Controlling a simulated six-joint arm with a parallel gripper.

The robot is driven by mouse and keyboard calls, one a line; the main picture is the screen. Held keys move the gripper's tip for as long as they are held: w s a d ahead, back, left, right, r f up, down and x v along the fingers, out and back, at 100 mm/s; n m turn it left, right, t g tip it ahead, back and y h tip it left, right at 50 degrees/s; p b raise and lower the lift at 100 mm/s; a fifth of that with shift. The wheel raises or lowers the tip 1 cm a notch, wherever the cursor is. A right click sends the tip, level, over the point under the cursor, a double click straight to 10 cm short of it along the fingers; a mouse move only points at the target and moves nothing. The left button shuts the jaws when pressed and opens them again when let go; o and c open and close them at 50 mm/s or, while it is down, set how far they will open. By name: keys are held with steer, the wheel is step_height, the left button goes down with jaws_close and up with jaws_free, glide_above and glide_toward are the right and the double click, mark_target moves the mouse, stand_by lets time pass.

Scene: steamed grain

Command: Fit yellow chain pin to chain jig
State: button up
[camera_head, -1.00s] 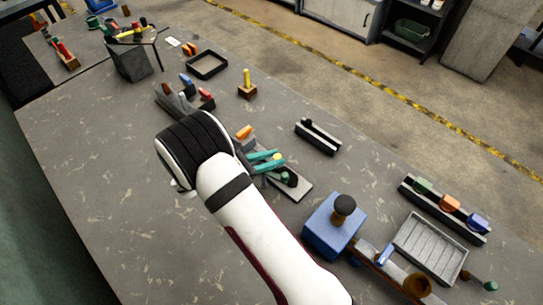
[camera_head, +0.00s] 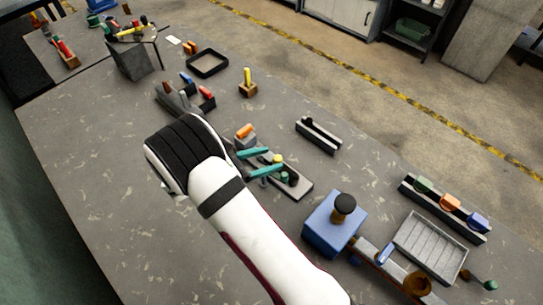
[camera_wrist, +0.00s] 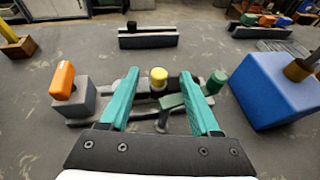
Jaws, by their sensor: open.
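A yellow-topped pin (camera_wrist: 158,77) stands upright on the chain jig, a grey base plate (camera_head: 297,188) with dark parts on it. The pin also shows in the head view (camera_head: 277,158). My gripper (camera_wrist: 160,73) is open, its two teal fingers apart on either side of the pin in the wrist view, with visible gaps. In the head view my gripper (camera_head: 273,159) reaches in from the left. How deep the pin sits in the jig is hidden. Another yellow pin (camera_head: 247,75) stands upright in a small wooden block (camera_head: 247,90), farther back.
Green parts (camera_wrist: 216,82) are close by the right finger. A grey block with an orange piece (camera_wrist: 63,80) is left of the jig. A blue box (camera_wrist: 268,92) is to the right. A dark slotted holder (camera_head: 318,137) lies behind. The table at front left is clear.

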steer(key=v, duration=1.3)
steer(key=shift+a+r, duration=0.15)
steer(key=shift+a, duration=0.15)
steer(key=shift+s, duration=0.15)
steer(key=s+d+r+m+g+y, duration=0.2)
steer(key=s+d+r+m+g, duration=0.25)
steer(key=d+m, duration=0.4)
steer(key=s+d+r+m+g+y, duration=0.3)
steer(key=s+d+r+m+g, duration=0.15)
steer(key=d+m, duration=0.35)
steer(key=s+d+m+t+y, duration=0.1)
steer(key=s+m+y, duration=0.7)
steer(key=s+m, duration=0.4)
steer(key=shift+r+m+t, duration=0.3)
steer(key=shift+r+m, duration=0.15)
steer(key=shift+m, duration=0.3)
steer(key=shift+w, duration=0.1)
